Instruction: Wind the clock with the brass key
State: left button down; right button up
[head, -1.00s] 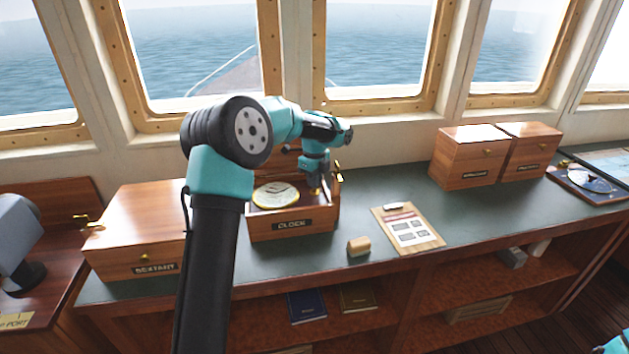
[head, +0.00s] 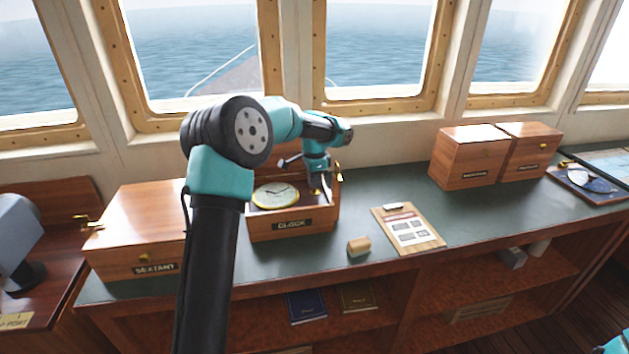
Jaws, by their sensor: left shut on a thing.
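An open wooden box labelled CLOCK (head: 262,233) stands on the green counter. The clock (head: 274,196), with a pale round face and a brass rim, lies face up in its left part. My left gripper (head: 317,189) points down into the right part of the box, beside the clock face. It is shut on a small brass piece, which looks like the brass key (head: 316,191); the fingers hide most of it. I cannot tell whether the key touches anything below. My right gripper is out of view; only a bit of teal arm shows at the bottom right corner.
A closed SEXTANT box (head: 135,225) stands to the left. Two closed wooden boxes (head: 467,160) stand further right. The green counter (head: 385,182) is clear behind the clipboard.

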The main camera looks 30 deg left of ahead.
pick_arm(q)
jog(key=n, duration=0.4)
jog(key=shift+n, duration=0.3)
jog(key=n, duration=0.4)
jog(key=shift+n, duration=0.3)
jog(key=n, duration=0.4)
jog(key=shift+n, duration=2.2)
jog(key=c, duration=1.3)
grip_release()
jog(key=shift+r, duration=0.15)
notch_tip(320, 180, up, 17)
